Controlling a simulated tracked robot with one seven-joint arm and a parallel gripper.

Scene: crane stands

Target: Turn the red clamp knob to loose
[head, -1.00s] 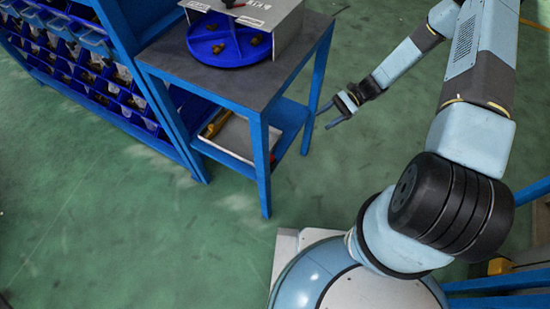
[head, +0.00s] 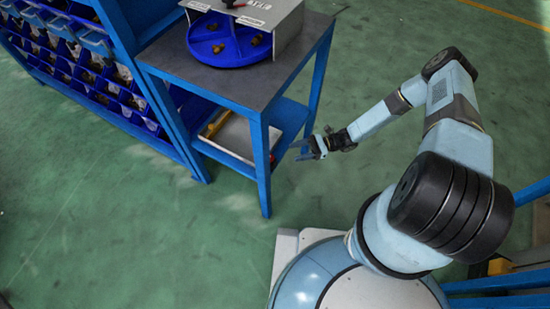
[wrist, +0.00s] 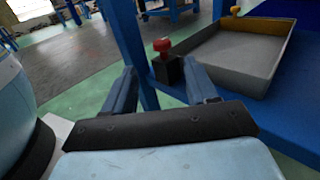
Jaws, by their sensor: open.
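The red clamp knob (wrist: 161,46) shows in the wrist view, on top of a small black block (wrist: 166,70) at the edge of the blue lower shelf (wrist: 215,95). It stands just beyond and between the fingertips of my gripper (wrist: 165,82). The gripper is open and nothing is between its fingers. In the head view my gripper (head: 307,148) is beside the right leg of the blue table, at lower shelf height. The knob is hard to make out in the head view.
On the tabletop (head: 215,85) are a blue round tray (head: 215,55) and a metal stand (head: 284,25). A rack of blue bins (head: 85,75) stands left.

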